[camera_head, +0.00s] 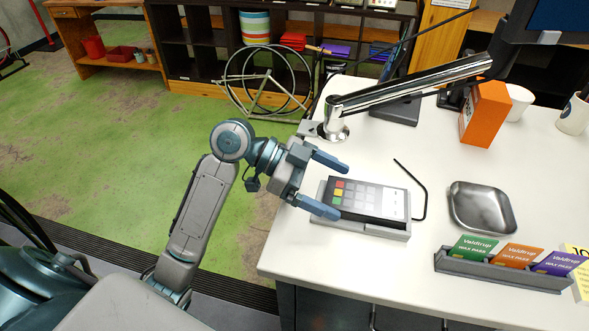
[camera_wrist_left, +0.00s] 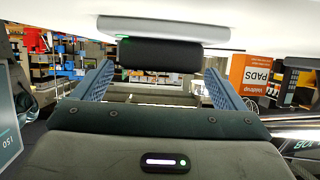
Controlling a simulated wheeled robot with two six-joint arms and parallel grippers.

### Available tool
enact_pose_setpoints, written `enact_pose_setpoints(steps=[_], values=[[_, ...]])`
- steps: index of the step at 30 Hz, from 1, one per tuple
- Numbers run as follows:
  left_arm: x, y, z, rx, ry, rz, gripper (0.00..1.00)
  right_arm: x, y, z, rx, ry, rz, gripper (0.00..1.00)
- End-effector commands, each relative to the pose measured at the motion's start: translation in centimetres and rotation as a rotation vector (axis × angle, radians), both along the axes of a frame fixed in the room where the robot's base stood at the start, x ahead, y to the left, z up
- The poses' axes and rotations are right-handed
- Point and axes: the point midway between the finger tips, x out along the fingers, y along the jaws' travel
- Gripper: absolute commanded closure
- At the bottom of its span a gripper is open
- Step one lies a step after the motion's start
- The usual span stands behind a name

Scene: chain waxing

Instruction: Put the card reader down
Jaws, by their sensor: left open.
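The card reader (camera_head: 370,200) is a dark, flat block with a light face and red, yellow and green keys on its left side. It lies in a grey holder (camera_head: 372,231) on the white counter. My left gripper (camera_head: 336,191) is open at the reader's left end, with one finger toward the far side and one toward the near side. In the left wrist view, the reader's black end (camera_wrist_left: 160,55) shows between the spread fingertips with a gap on each side. The grey holder (camera_wrist_left: 150,27) shows beyond it. My right gripper is not in view.
A bent black rod (camera_head: 424,190) lies right of the reader. A metal tray (camera_head: 482,208) and a rack (camera_head: 500,273) of wax pass cards stand further right. A chrome arm on a post (camera_head: 334,128) rises behind. An orange box (camera_head: 486,114) stands at the back.

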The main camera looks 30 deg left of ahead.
Motion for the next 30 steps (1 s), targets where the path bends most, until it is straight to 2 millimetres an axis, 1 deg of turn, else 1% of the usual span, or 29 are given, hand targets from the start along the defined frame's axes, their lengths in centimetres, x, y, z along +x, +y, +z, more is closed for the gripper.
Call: enact_pose_setpoints(steps=[1, 3, 18, 24, 30], values=[[-0.1, 0.7, 0.0, 0.006, 0.0, 0.001, 0.07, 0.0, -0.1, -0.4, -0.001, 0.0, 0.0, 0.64], [-0.2, 1.4, 0.3, 0.006, 0.0, 0.001, 0.07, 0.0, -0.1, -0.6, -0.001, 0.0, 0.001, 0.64], [-1.2, 5.9, 2.2, 0.005, 0.001, 0.0, 0.07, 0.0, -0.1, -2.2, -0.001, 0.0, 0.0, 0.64], [-1.4, 6.9, 2.8, 0.003, 0.002, 0.0, 0.07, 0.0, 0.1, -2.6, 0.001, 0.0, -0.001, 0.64], [-1.5, 7.2, 3.1, 0.0, 0.002, 0.0, 0.07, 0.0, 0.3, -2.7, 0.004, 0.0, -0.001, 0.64]])
